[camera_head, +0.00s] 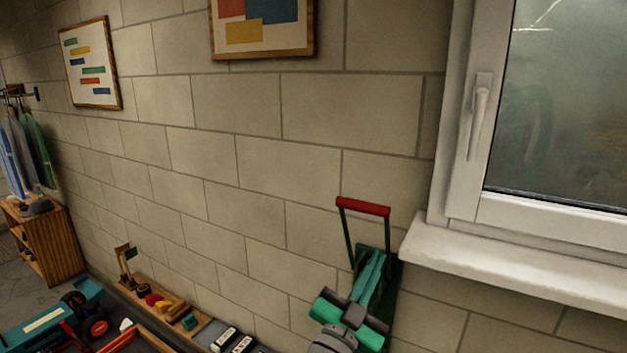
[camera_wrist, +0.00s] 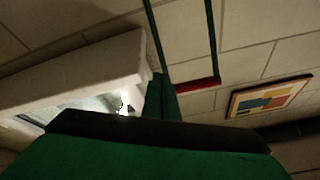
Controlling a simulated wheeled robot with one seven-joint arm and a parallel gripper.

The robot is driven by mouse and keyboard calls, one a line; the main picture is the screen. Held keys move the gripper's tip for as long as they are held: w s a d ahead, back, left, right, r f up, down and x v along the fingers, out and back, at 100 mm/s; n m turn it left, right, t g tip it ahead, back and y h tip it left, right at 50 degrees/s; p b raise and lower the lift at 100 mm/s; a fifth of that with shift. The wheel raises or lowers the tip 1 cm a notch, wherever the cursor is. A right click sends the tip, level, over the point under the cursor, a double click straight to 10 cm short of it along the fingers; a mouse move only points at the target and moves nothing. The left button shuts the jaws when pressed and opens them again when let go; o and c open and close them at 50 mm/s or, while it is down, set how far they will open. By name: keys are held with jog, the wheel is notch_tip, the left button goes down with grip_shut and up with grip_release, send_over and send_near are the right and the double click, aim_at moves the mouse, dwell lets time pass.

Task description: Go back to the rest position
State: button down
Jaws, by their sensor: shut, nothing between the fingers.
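My gripper (camera_head: 372,262) shows at the lower right of the head view, at the end of my green and grey arm. Its narrow green parts lie close together, and it is shut with nothing held. It lies in front of a dark green frame with a red handle (camera_head: 363,206); I cannot tell whether they touch. In the wrist view, a large green part with a black edge (camera_wrist: 150,150) fills the bottom, probably mine. The red handle also shows there, upside down (camera_wrist: 195,83). Separate fingertips are not clear in the wrist view.
A block wall (camera_head: 230,150) stands ahead. A white window sill (camera_head: 500,265) juts out at right, close to the arm. Toys (camera_head: 165,300), a teal toy vehicle (camera_head: 50,320) and a wooden shelf (camera_head: 48,245) are at lower left. Pictures hang above.

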jog(key=s+a+f+n+y, duration=0.3)
jog(key=s+f+n, duration=0.15)
jog(key=f, duration=0.55)
jog(key=s+a+f+n+y, duration=0.2)
jog(key=s+f+n+y, duration=0.15)
jog(key=s+f, duration=0.45)
jog(key=s+a+f+n+y, duration=0.3)
jog(key=f+y, duration=0.1)
jog(key=f, duration=0.8)
jog(key=s+a+f+g, duration=0.1)
jog(key=s+a+f, duration=0.1)
jog(key=s, duration=1.1)
jog(key=s+a+f+g+y, duration=0.1)
jog(key=s+f, duration=0.4)
jog(key=s, duration=0.9)
jog(key=shift+s+a+f+n+g, duration=0.15)
jog(key=shift+a+n+g, duration=0.15)
jog(key=shift+a+g, duration=0.25)
jog(key=shift+y, duration=0.25)
